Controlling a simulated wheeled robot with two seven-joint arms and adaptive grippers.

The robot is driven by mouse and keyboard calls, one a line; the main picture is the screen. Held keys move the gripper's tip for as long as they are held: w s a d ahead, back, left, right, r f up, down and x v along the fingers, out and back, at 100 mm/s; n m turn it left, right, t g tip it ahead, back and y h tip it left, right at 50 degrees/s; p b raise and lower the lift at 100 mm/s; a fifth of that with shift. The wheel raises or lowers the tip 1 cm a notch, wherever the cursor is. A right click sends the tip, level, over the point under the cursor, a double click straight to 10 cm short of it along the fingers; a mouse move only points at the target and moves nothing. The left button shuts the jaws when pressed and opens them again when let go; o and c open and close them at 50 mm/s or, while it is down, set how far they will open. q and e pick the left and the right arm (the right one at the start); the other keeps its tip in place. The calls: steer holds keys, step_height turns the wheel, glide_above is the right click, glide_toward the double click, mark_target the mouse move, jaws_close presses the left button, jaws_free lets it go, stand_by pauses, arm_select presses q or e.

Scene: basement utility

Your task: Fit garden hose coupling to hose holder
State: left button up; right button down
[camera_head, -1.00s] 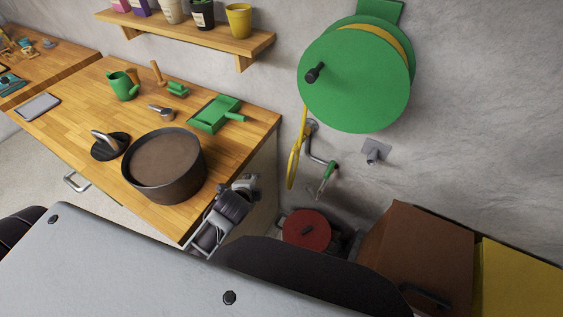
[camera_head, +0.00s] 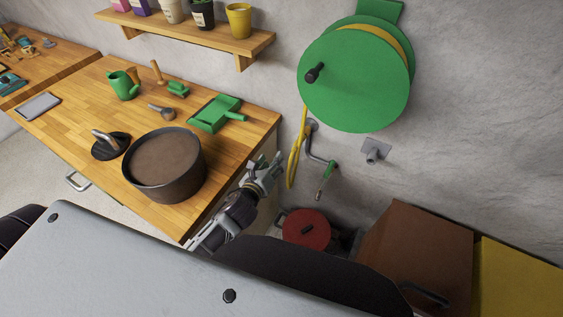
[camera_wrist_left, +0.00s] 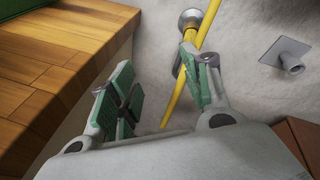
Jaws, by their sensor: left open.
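A green hose reel (camera_head: 350,80) hangs on the wall, with a yellow hose (camera_head: 292,165) hanging in a narrow loop below it. A green and grey piece (camera_head: 325,181), which looks like the coupling, hangs at the end of a grey curved part. A grey square plate with a stub (camera_head: 375,151), likely the hose holder, is on the wall to the right; it also shows in the wrist view (camera_wrist_left: 287,56). My left gripper (camera_head: 264,170) is left of the hose. In the wrist view it is open (camera_wrist_left: 157,88), and the hose (camera_wrist_left: 172,105) shows beyond its fingers. No grip is visible.
The wooden workbench (camera_head: 85,95) is close to the left of my left gripper, with a large dark pot (camera_head: 165,168) near its edge. A red round lid (camera_head: 306,229) and a brown cabinet (camera_head: 425,245) stand below. The wall around the grey plate is clear.

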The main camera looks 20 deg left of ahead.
mark_target(299, 141)
arm_select(q)
steer(key=d+m, duration=0.1)
steer(key=m, duration=0.1)
steer(key=d+m+h, duration=0.1)
steer(key=m, duration=0.2)
steer(key=d+r+m+t+h, duration=0.1)
steer(key=m, duration=0.1)
steer(key=shift+w+d, duration=0.25)
steer(key=shift+d, duration=0.05)
steer(key=shift+w, duration=0.15)
steer(key=shift+d+r+p+x, duration=0.1)
steer(key=shift+p+x, duration=0.25)
steer(key=shift+x, duration=3)
steer(key=shift+d+r+p+x, duration=0.1)
steer(key=shift+p+x, duration=0.2)
steer(key=shift+x, duration=3.1)
jaws_close()
